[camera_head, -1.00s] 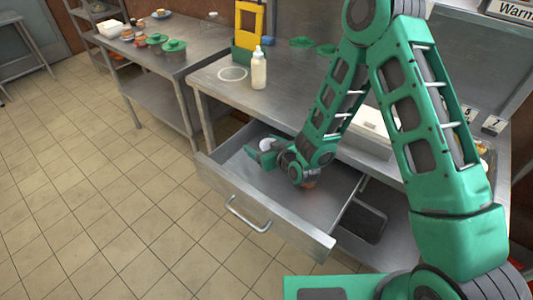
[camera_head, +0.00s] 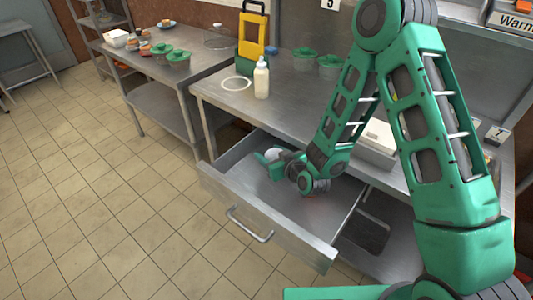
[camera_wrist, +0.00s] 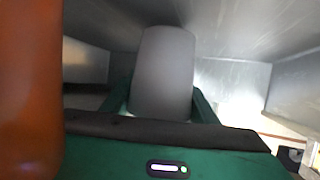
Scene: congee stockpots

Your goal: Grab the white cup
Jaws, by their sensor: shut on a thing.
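The white cup (camera_wrist: 163,75) stands out grey-white in the middle of the wrist view, between the two green fingers of my gripper (camera_wrist: 160,108). My gripper is shut on it. In the head view my gripper (camera_head: 273,157) is inside the open metal drawer (camera_head: 262,218), at its back left, with a small part of the white cup (camera_head: 272,154) showing. My wrist and fingers hide most of the cup there. I cannot tell whether the cup touches the drawer floor.
The steel worktop (camera_head: 285,112) is above the drawer, with a white-capped bottle (camera_head: 261,80), yellow-framed grater-like object (camera_head: 253,38) and green-lidded pots (camera_head: 305,60). Another table (camera_head: 200,62) stands at left. An orange-red object (camera_wrist: 28,85) fills the wrist view's left edge. Tiled floor at left is clear.

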